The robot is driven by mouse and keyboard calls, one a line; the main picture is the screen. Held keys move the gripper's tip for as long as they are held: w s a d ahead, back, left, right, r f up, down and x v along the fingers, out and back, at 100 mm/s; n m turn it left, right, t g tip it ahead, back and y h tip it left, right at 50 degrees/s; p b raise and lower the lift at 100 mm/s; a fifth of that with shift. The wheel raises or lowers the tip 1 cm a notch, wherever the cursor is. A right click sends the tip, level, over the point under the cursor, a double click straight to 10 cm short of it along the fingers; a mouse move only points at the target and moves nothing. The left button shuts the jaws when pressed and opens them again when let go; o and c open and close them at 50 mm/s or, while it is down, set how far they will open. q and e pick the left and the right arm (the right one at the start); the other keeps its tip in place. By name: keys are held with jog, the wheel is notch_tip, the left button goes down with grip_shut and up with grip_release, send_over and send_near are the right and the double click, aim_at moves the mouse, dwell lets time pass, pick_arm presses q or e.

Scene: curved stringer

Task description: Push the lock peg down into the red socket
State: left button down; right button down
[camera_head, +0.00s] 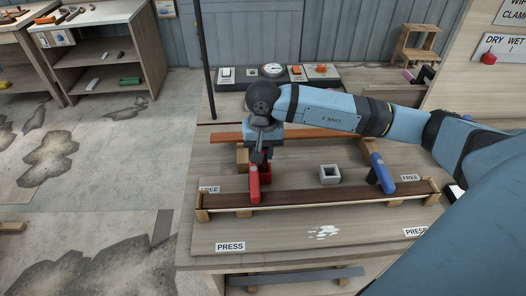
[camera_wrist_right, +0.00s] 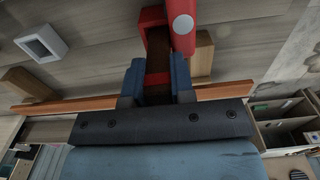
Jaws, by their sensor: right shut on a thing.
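My right gripper (camera_wrist_right: 158,90) is shut on a dark brown piece (camera_wrist_right: 158,98), which I take for the lock peg. I cannot tell how deep the peg sits in the socket. In the head view the wrist points down over the socket, and the fingertips are hard to make out. My left gripper is not in view.
A grey square socket (camera_head: 330,174) stands to the right on the bench. A blue handle (camera_head: 382,173) rises at the right end of a long dark brown strip (camera_head: 320,197). A wooden block (camera_wrist_right: 202,53) stands close to the gripper. The front of the bench is mostly clear.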

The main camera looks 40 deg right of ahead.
jog(key=shift+r+p, duration=0.35)
jog(key=shift+r, duration=1)
jog(key=shift+b, duration=0.3)
dwell(0.4)
jog(key=shift+b, duration=0.45)
jog(key=shift+b, duration=0.4)
dwell(0.4)
jog(key=shift+f+b, duration=1.85)
jog(key=shift+f, duration=0.3)
jog(key=c, duration=0.9)
grip_release()
